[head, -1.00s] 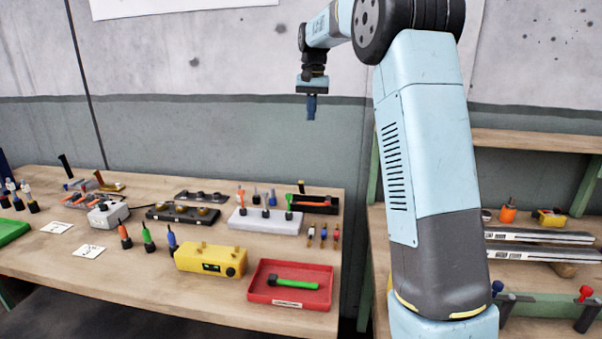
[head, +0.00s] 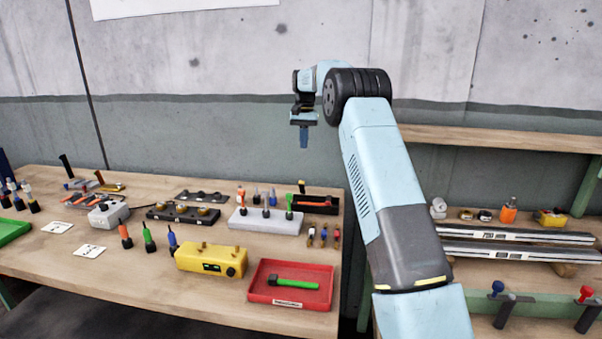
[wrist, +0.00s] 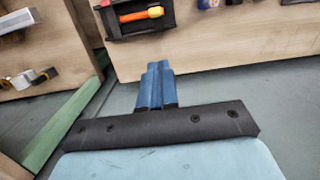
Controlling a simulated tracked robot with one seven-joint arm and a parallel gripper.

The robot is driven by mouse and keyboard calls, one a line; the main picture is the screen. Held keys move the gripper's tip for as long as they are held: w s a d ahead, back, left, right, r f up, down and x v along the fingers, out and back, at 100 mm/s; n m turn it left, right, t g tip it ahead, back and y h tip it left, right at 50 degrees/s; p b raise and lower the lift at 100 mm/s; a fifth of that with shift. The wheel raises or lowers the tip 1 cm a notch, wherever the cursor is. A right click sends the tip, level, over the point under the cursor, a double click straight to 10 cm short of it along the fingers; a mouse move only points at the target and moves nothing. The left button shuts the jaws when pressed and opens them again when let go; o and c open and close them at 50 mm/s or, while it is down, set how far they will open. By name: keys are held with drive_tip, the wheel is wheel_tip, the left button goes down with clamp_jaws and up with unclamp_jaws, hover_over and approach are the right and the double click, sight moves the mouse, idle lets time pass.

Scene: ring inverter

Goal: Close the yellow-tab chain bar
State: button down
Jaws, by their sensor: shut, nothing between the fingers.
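My gripper (head: 304,140) hangs in the air, fingers down, in front of the wall and above the back right of the left bench. Its blue fingers (wrist: 155,86) are shut and empty in the wrist view. Two long silver bars, an upper one (head: 515,234) and a lower one (head: 520,254), lie one in front of the other on the right bench, far from my gripper. They may be chain bars, but I cannot make out a yellow tab on either. My own arm stands in front of their left ends.
The left bench (head: 130,285) holds a red tray (head: 262,292) with a green-handled tool, a yellow box (head: 205,260) and a black tray (head: 318,209). On the right bench stand an orange bottle (head: 508,211), a blue-knobbed holder (head: 497,288) and a red-knobbed one (head: 585,293). A gap separates the benches.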

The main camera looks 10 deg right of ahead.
approach(302, 187)
drive_tip(key=w+d+f, duration=0.1)
drive_tip(key=w, duration=0.3)
drive_tip(key=shift+s+a+f, duration=0.25)
drive_tip(key=shift+s+f, duration=0.75)
drive_tip(key=shift+f, duration=0.15)
drive_tip(key=shift+s+a+f, duration=0.25)
drive_tip(key=shift+s+f, duration=0.25)
drive_tip(key=shift+s, duration=0.05)
